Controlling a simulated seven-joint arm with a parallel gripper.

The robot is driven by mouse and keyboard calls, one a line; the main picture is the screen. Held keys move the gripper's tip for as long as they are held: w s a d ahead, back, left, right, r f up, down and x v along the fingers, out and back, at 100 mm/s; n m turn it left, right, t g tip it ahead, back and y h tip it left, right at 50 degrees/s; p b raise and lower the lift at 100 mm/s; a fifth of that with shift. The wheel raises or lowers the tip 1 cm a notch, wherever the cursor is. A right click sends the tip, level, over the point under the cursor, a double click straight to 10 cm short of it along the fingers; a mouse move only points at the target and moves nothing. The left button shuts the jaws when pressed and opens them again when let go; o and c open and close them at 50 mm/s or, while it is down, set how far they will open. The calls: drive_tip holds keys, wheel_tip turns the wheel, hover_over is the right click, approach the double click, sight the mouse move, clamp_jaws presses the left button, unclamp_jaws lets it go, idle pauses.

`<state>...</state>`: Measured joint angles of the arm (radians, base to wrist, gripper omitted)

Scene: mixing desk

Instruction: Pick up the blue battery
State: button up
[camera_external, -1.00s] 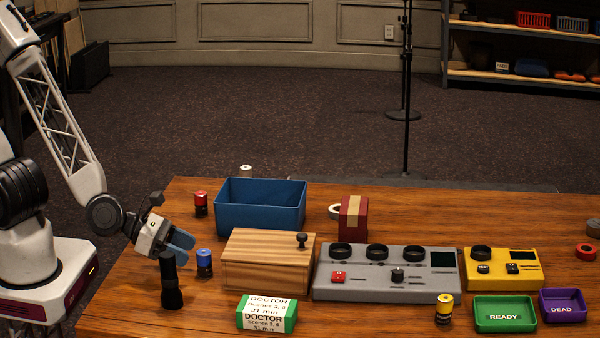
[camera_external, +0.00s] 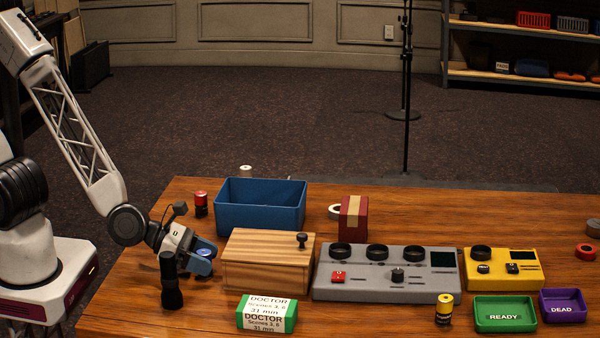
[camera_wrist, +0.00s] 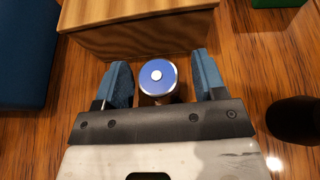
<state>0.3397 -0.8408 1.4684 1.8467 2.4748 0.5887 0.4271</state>
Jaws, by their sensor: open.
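The blue battery (camera_wrist: 157,77) stands upright on the desk, its blue top with a silver rim seen from above in the wrist view. My gripper (camera_wrist: 162,82) is open, with one blue finger on each side of the battery and a gap on both sides. In the external view my gripper (camera_external: 202,258) is low over the desk, and its fingers hide most of the battery (camera_external: 205,253).
A wooden box (camera_external: 262,270) stands just beyond the battery. A black cylinder (camera_external: 171,282) stands close to my gripper. A blue bin (camera_external: 258,222) and a red battery (camera_external: 201,205) are farther back. A green-labelled case (camera_external: 267,325) lies in front.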

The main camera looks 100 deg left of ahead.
sight(203, 250)
idle(0.4)
drive_tip(key=c, duration=1.1)
drive_tip(key=shift+o, duration=0.2)
drive_tip(key=shift+r, duration=0.2)
drive_tip(key=shift+s+r, duration=0.1)
drive_tip(key=shift+r, duration=1.6)
drive_tip(key=s+a, duration=0.1)
drive_tip(key=s, duration=0.4)
drive_tip(key=s+a+r, duration=0.1)
drive_tip(key=s, duration=0.4)
drive_tip(key=s+a, duration=0.1)
drive_tip(key=s, duration=0.4)
drive_tip(key=shift+s+a+r, duration=0.15)
drive_tip(key=shift+s+a, duration=0.05)
drive_tip(key=shift+a, duration=0.05)
